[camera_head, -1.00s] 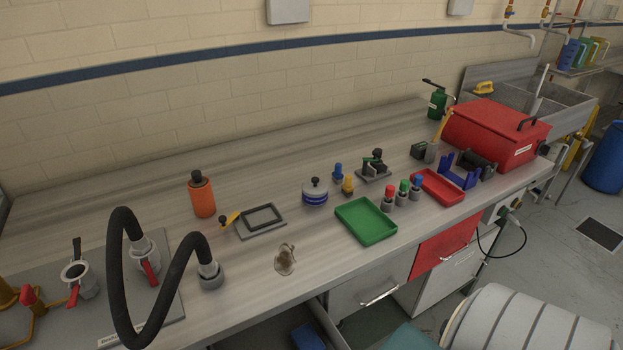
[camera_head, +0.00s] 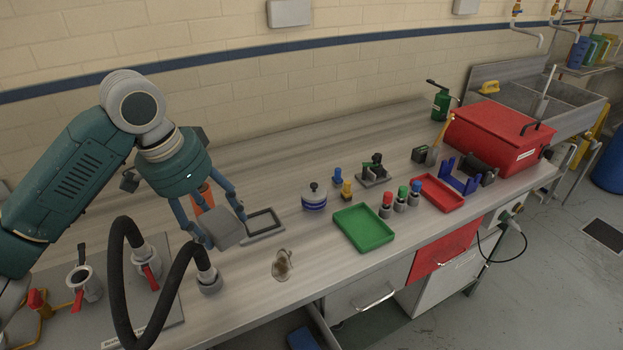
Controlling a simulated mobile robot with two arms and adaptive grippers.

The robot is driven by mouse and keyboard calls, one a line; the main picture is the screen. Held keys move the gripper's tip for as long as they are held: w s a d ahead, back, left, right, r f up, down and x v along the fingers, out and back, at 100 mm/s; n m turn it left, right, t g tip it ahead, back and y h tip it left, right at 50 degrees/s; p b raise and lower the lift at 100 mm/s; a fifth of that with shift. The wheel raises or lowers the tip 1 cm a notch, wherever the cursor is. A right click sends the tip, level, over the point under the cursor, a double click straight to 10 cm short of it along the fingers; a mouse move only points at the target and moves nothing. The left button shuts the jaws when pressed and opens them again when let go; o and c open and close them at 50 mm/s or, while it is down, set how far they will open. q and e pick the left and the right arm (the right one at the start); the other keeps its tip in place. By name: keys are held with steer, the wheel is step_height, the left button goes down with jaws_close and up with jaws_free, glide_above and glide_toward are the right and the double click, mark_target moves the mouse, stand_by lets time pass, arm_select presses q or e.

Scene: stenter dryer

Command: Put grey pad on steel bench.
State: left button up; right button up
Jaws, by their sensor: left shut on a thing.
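The grey pad (camera_head: 223,229) is a small grey block held by my left gripper (camera_head: 222,222), whose fingers are shut on it. Gripper and pad show above the steel bench (camera_head: 304,245), in front of the orange bottle; the exact height over the bench is hard to tell. The pad looks tilted and sits just left of the dark square frame and above the hose end. My right gripper is not in view.
A black hose (camera_head: 120,270) loops up at the front left, close below the pad. A dark square frame (camera_head: 281,226), an orange bottle (camera_head: 203,196), a brown glassy item (camera_head: 281,265) and a green tray (camera_head: 363,229) stand nearby. Bare bench lies between the brown item and the tray.

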arm_select(q)
steer(key=shift+w+d+r+m+g, duration=0.15)
steer(key=shift+w+d+r+m, duration=0.15)
steer(key=shift+w+r+m, duration=0.25)
steer(key=shift+w+d+r+m+g, duration=0.2)
steer(key=shift+d+r+m, duration=0.1)
steer(key=shift+m, duration=0.35)
steer(key=shift+w+d+m+p, duration=0.1)
steer(key=shift+m+p, duration=0.2)
steer(key=shift+f, duration=0.3)
steer(key=a+p+x, duration=0.1)
steer(key=x, duration=0.3)
steer(key=s+a+x, duration=0.1)
steer(key=x, duration=0.4)
steer(key=a+p+x, duration=0.1)
steer(key=x, duration=0.4)
steer(key=shift+s+f+p, duration=0.15)
steer(key=shift+f+p, duration=0.2)
steer(key=shift+f, duration=0.15)
steer(key=shift+s+a+p+x, duration=0.1)
steer(key=shift+a+p+x, duration=0.15)
steer(key=shift+x, duration=0.9)
steer(key=shift+s+a+p+x, duration=0.1)
steer(key=shift+a+x, duration=0.1)
steer(key=shift+x, duration=0.9)
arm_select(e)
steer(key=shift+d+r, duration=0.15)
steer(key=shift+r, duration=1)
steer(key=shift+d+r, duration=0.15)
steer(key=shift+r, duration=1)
